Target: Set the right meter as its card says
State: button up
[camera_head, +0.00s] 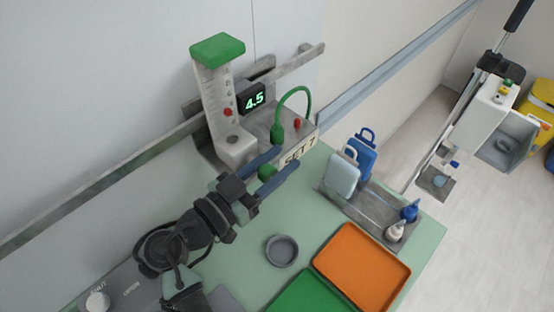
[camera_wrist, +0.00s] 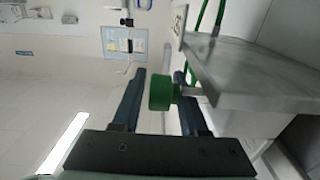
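A meter with a green-capped clear tube (camera_head: 212,85) and a small red float hangs on the wall rail. Its display (camera_head: 254,99) reads 4.5 in green. The card (camera_head: 300,151) on its front reads SET 7. The meter's green knob (camera_head: 266,171) sticks out below its grey body; it also shows in the wrist view (camera_wrist: 160,94). My gripper (camera_head: 284,166) is open, with its two blue fingers (camera_wrist: 160,92) on either side of the knob. A gap shows on the knob's left in the wrist view; contact on the right cannot be told.
A green hose (camera_head: 296,89) loops above the meter. The green table holds a grey bowl (camera_head: 282,250), an orange tray (camera_head: 362,268), a green tray (camera_head: 310,293) and a grey rack (camera_head: 365,213) with bottles and tags. A white knob (camera_head: 97,301) is at lower left.

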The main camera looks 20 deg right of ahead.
grip_shut()
jog(key=h+b, duration=0.1)
jog(key=b, duration=0.4)
jog(key=shift+t, duration=0.3)
jog(key=shift+h, duration=0.3)
jog(key=shift+o, duration=0.3)
grip_release()
jog(key=shift+o, duration=1.1)
jog(key=shift+s+r, duration=0.15)
jog(key=shift+s, duration=0.05)
jog(key=shift+w, duration=0.1)
